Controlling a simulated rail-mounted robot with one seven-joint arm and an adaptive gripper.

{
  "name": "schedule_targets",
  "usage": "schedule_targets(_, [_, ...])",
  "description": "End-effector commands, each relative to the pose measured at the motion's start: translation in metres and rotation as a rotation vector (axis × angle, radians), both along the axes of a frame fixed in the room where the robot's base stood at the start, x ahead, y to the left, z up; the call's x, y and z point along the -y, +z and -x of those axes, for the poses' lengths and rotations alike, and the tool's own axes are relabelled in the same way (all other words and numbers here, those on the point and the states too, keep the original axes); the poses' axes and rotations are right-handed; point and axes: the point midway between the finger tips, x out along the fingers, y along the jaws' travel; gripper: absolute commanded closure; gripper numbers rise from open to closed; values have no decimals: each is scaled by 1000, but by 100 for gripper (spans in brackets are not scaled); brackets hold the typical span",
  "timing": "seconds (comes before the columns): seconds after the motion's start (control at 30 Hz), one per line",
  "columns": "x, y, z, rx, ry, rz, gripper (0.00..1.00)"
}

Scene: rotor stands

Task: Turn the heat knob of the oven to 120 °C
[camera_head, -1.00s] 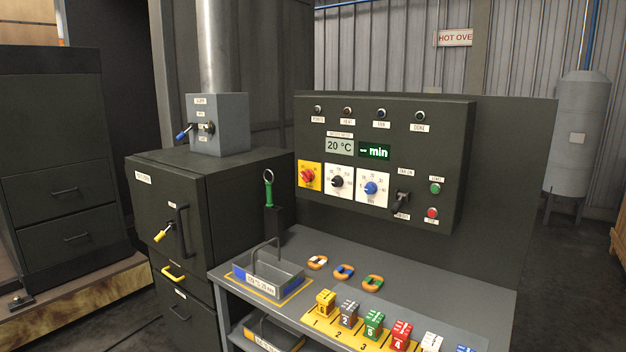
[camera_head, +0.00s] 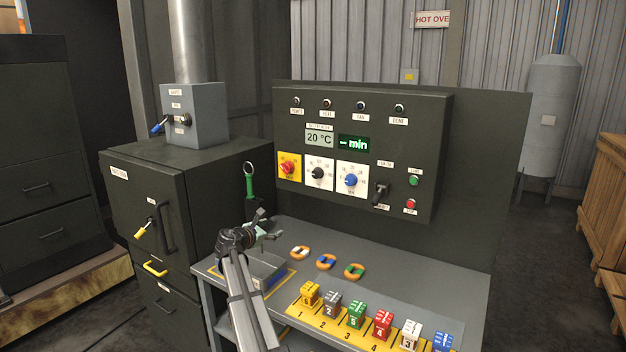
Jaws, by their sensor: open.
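The oven's dark control panel (camera_head: 425,130) stands behind the bench. Its heat knob appears to be the black knob (camera_head: 318,173) on a white dial plate, between a red knob (camera_head: 288,168) on a yellow plate and a blue knob (camera_head: 350,180) on a white plate. The dial markings are too small to read. The temperature display (camera_head: 319,139) reads 20 °C. My gripper (camera_head: 266,225) is open and empty, above the grey tray at the bench's left end, below and left of the knobs, touching none of them.
The grey tray (camera_head: 270,283) is partly hidden by my arm. Several orange rings (camera_head: 326,262) and numbered coloured blocks (camera_head: 356,315) lie on the bench (camera_head: 440,275). A black lever (camera_head: 381,192) sits right of the knobs.

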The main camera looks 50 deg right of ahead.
Motion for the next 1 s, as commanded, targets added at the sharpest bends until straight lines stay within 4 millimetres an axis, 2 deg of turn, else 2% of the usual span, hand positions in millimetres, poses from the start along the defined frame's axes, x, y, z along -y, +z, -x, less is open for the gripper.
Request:
schedule_targets(0.03, [29,35,-2,-56,-4,68,32])
schedule_targets(0.1, [54,73,3,-143,-7,154,32])
schedule_targets(0.2, [78,110,11,-236,-17,235,32])
schedule_targets(0.3, [90,129,15,-288,-23,277,32])
schedule_targets(0.57, [113,136,14,-307,-27,290,32])
schedule_targets(1.0, [198,136,4,-304,-25,287,32])
